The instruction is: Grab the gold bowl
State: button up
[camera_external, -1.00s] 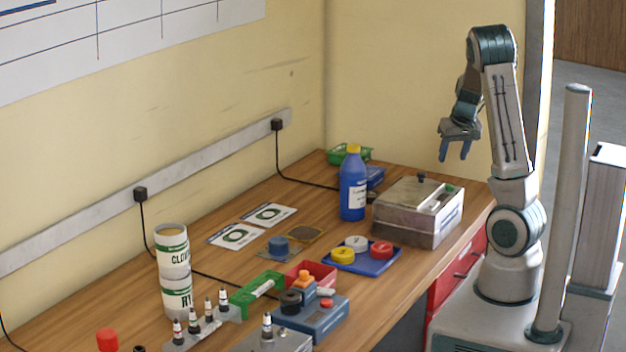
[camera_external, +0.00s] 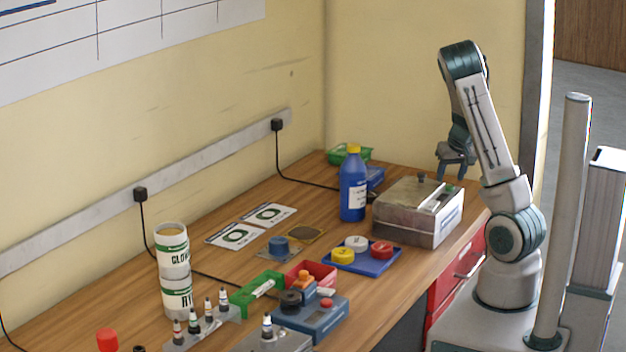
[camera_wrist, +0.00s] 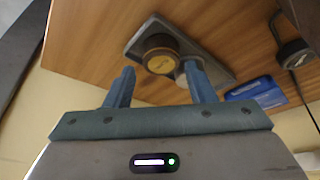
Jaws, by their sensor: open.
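My gripper (camera_external: 453,172) is open and empty, its fingers pointing down above the far end of the grey metal box (camera_external: 408,223). In the wrist view my gripper (camera_wrist: 158,72) has two blue fingers spread apart. Beyond and between them is a round thing with a gold face and dark rim (camera_wrist: 161,56), on a grey tray-like surface (camera_wrist: 145,31). It may be the gold bowl, but its shape is unclear. I cannot pick out a gold bowl in the external view. The gripper does not clearly touch anything.
A blue bottle (camera_external: 352,193) stands left of the metal box. A blue tray (camera_external: 374,267) with coloured round pieces lies in front. A green basket (camera_external: 347,154) is at the back corner. A blue box (camera_wrist: 254,90) shows in the wrist view.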

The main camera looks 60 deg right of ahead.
jog(key=shift+x, duration=2.2)
jog(key=shift+w+d+r, duration=0.1)
jog(key=shift+w, duration=0.05)
jog(key=c, duration=0.6)
jog(key=shift+c, duration=0.2)
jog(key=shift+r, duration=0.1)
